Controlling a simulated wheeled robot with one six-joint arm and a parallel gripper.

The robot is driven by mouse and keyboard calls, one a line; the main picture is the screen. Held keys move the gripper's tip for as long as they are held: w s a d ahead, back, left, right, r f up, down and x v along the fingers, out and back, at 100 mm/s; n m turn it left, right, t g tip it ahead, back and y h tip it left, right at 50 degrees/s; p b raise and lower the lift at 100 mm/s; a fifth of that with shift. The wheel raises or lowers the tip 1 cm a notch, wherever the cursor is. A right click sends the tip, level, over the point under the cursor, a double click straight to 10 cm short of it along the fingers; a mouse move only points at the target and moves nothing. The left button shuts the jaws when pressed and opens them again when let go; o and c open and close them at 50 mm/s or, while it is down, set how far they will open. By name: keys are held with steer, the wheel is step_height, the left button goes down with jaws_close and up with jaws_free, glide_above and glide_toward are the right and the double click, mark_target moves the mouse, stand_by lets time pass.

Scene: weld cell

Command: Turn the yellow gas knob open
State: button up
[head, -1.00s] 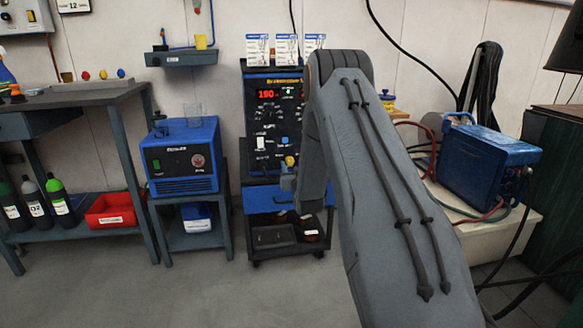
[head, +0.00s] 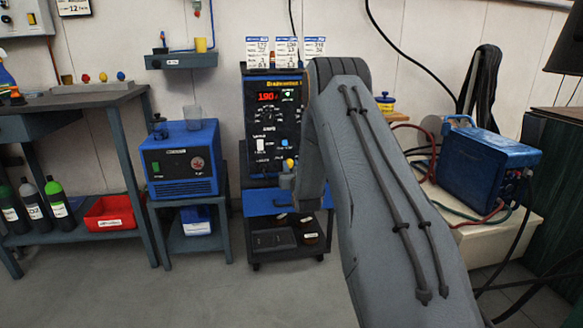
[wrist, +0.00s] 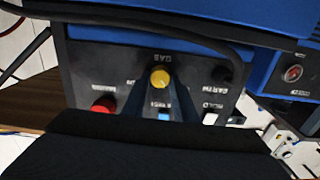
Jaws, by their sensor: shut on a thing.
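The yellow gas knob (wrist: 160,78) sits on the dark front panel of the welder, below the "GAS" label in the wrist view. My gripper (wrist: 162,88) reaches it from the front, and its two dark fingers are closed around the knob. In the head view the yellow knob (head: 290,163) shows just left of my arm, low on the welder (head: 272,110) panel. Most of my gripper is hidden behind my arm there. Whether the knob is turned is too small to tell.
A red knob (wrist: 104,104), a blue button (wrist: 164,116) and a white switch (wrist: 210,118) sit close to the gas knob. A blue cooler unit (head: 182,160) stands to the left. A blue case (head: 488,165) rests on a bench at the right.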

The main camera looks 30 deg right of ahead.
steer(key=m+p, duration=0.1)
steer(key=m, duration=0.3)
steer(key=shift+p, duration=0.4)
steer(key=m+p, duration=0.2)
steer(key=m, duration=0.3)
steer(key=shift+s+d, duration=0.1)
steer(key=shift+d, duration=0.05)
steer(key=m+p, duration=0.1)
steer(key=m, duration=0.3)
steer(key=shift+f+m, duration=0.1)
steer(key=shift+m, duration=0.3)
steer(key=shift+f+m+p, duration=0.1)
steer(key=shift+m+p, duration=0.55)
steer(key=shift+m, duration=1.25)
steer(key=o, duration=1)
